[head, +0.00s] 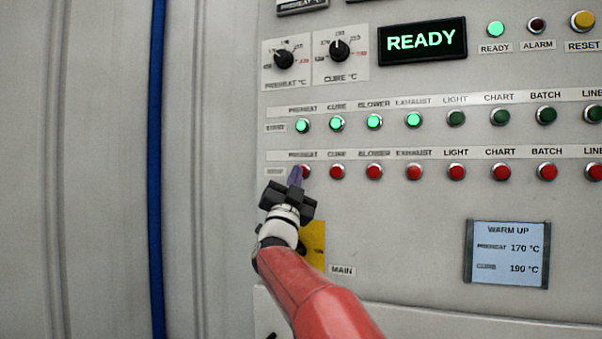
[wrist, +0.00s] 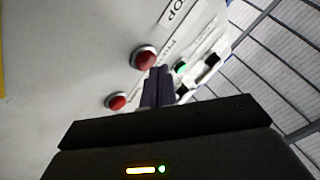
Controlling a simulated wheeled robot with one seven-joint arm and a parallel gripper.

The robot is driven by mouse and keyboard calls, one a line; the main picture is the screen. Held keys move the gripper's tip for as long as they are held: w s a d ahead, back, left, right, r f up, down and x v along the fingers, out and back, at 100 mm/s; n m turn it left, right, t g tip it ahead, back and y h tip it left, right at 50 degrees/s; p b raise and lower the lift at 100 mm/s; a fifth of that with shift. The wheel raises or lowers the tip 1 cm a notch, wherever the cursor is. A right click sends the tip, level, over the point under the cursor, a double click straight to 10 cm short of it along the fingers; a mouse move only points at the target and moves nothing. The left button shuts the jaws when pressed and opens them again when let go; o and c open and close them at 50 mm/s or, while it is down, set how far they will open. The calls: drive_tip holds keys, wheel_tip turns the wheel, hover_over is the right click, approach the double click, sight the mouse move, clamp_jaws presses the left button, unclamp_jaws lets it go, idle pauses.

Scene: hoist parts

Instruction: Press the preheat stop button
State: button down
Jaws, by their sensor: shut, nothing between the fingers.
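The preheat stop button (head: 306,172) is a red round button at the left end of the lower STOP row, under a PREHEAT label. My gripper (head: 296,172) is shut and empty, its dark fingers in front of the button's left side and partly hiding it. In the wrist view, the closed fingertips (wrist: 158,72) are beside a red button (wrist: 144,56) near the STOP label, which appears to be the preheat one. I cannot tell whether the tips touch it. The preheat start lamp button (head: 302,125) above glows green.
The cure stop button (head: 337,172) is close on the right, with more red buttons along the row. Lit green start buttons (head: 374,121) are above. A READY display (head: 422,40) and a WARM UP screen (head: 507,253) are on the panel. Bare panel lies left.

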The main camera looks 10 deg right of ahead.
drive_tip(key=shift+w+d, duration=0.3)
drive_tip(key=shift+w, duration=0.05)
idle(0.5)
drive_tip(key=shift+s+a, duration=0.1)
drive_tip(key=shift+s+a+b, duration=0.45)
drive_tip(key=shift+s+b, duration=0.05)
drive_tip(key=shift+s, duration=0.1)
drive_tip(key=shift+s+a+b, duration=0.7)
drive_tip(key=shift+s+a, duration=0.05)
drive_tip(key=shift+s, duration=0.25)
drive_tip(key=shift+s+a+b, duration=0.7)
drive_tip(key=shift+s, duration=0.3)
